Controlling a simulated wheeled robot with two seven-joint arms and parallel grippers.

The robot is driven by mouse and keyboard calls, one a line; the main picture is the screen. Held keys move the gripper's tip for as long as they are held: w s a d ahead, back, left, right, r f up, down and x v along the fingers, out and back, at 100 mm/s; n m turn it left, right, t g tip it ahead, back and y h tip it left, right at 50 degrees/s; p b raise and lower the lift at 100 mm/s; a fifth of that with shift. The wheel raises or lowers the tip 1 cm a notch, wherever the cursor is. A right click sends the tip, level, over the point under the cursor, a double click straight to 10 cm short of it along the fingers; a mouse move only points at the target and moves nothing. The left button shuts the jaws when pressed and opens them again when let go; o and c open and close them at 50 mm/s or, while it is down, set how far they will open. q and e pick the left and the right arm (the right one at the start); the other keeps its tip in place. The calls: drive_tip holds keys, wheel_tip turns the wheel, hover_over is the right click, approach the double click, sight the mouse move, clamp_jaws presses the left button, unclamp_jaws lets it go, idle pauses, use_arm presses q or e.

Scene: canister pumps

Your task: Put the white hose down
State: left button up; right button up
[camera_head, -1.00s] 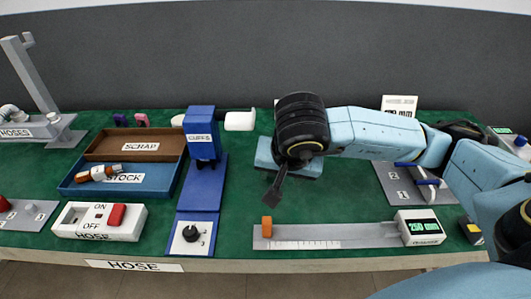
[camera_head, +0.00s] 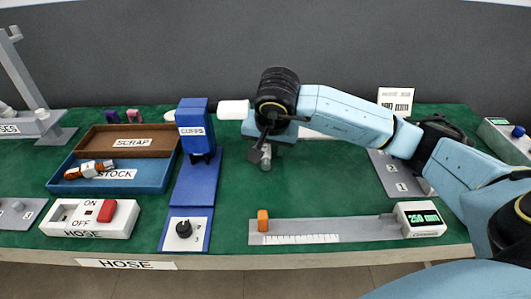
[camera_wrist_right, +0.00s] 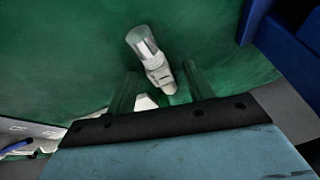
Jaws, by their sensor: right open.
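A short white piece with a clear, glassy end, which looks like the white hose, is at the green mat just under my right gripper in the head view (camera_head: 265,158). It also shows in the right wrist view (camera_wrist_right: 146,52), where its white end lies between and just ahead of the two fingers. My right gripper (camera_head: 264,146) is open and points down over the piece; it does not grip it. The wrist view gives the same gripper (camera_wrist_right: 162,78) with its fingers apart. I cannot tell whether a finger touches the piece. My left gripper is out of view.
The blue cuffs press (camera_head: 195,130) stands left of my gripper, with a white cylinder (camera_head: 233,108) beside its top. The scrap tray (camera_head: 155,138) and stock tray (camera_head: 150,178) are further left. A grey measuring rail (camera_head: 340,228) lies in front. Green mat between is clear.

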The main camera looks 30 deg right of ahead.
clamp_jaws()
idle(0.3)
drive_tip(key=shift+r, duration=0.1)
